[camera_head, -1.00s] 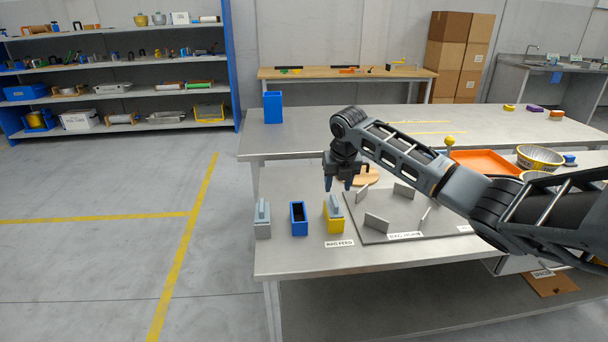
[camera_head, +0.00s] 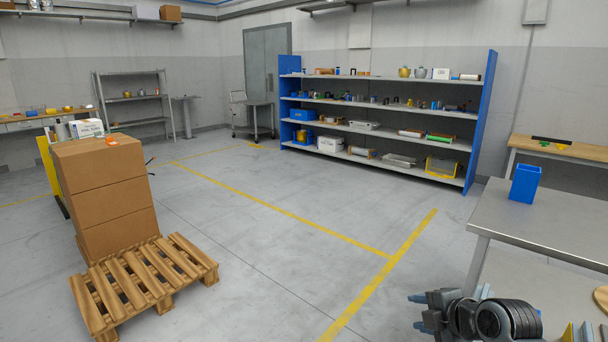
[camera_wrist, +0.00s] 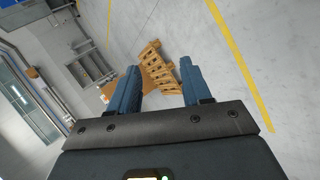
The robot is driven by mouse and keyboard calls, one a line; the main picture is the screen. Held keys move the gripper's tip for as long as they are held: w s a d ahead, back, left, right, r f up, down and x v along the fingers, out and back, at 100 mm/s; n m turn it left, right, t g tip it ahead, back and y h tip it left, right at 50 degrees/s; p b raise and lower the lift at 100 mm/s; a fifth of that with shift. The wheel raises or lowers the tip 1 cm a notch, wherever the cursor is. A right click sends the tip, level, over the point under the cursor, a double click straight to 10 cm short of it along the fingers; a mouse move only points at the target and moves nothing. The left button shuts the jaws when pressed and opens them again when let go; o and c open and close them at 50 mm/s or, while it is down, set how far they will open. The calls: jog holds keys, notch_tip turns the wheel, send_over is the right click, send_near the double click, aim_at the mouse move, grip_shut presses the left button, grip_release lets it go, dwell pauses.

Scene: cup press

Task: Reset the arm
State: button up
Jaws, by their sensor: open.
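My gripper (camera_head: 418,312) shows at the bottom right of the head view, beside the near left end of the metal table. Its fingers point left, out over the floor. In the wrist view my gripper (camera_wrist: 155,85) has its two blue fingers apart, with nothing between them but a view of the distant pallet and floor. The rest of my arm is mostly cut off by the lower edge of the head view.
A wooden pallet (camera_head: 184,262) with stacked cardboard boxes (camera_head: 108,190) stands on the left. Blue-sided shelves (camera_head: 400,139) stand at the back. A blue bin (camera_head: 524,183) stands on the metal table (camera_head: 545,222) at right. The floor between pallet and table is clear.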

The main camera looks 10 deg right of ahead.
jog(key=s+a+f+m+t, duration=0.1)
jog(key=s+a+m+t, duration=0.35)
jog(key=a, duration=0.85)
jog(key=s+a+f+m, duration=0.1)
jog(key=s+a+m, duration=0.25)
jog(key=s, duration=0.35)
jog(key=s+a+m, duration=0.2)
jog(key=s+m, duration=0.2)
jog(key=s, duration=0.2)
jog(key=s+m+h, duration=0.2)
jog(key=s+m, duration=0.2)
jog(key=s, duration=0.7)
jog(key=s+d+r+m, duration=0.1)
jog(key=s+d+r, duration=0.2)
jog(key=s, duration=0.6)
jog(key=s+d+r+m, duration=0.2)
jog(key=s+d+r, duration=0.2)
jog(key=s+r, duration=0.4)
jog(key=shift+s, duration=0.95)
jog(key=shift+f+t, duration=0.1)
jog(key=shift+t, duration=0.15)
jog(key=shift+c, duration=0.5)
